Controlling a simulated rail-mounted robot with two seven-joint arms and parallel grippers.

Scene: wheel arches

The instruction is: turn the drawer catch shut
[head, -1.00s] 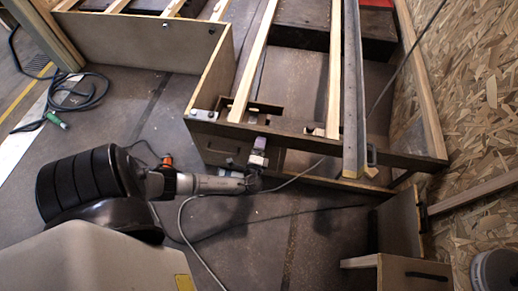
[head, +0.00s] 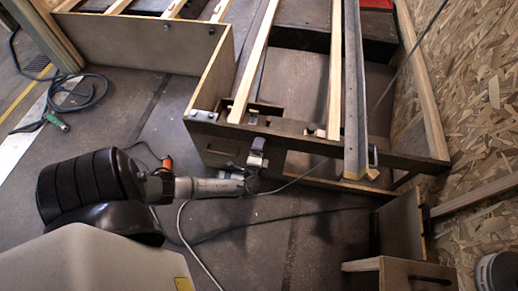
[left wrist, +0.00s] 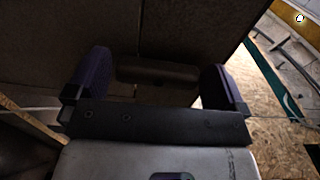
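My left arm reaches in from the left in the head view. Its gripper (head: 257,152) is against the dark front panel (head: 310,140) of the wooden frame, above a drawer front. In the left wrist view, the two purple-padded fingers of my left gripper (left wrist: 157,68) stand wide apart. A dark, rounded bar that looks like the catch (left wrist: 157,71) lies crosswise between them, over a seam in the dark panel. Its ends come close to both fingers; I cannot tell if they touch. In the head view the gripper hides the catch. My right gripper is out of view.
Pale slats (head: 335,85) and a metal rail (head: 352,95) run along the frame. A chipboard wall (head: 465,120) stands at right, with a wooden box (head: 415,272) near it. A grey cable (head: 182,225) lies under my arm. Open floor (head: 110,105) is at left.

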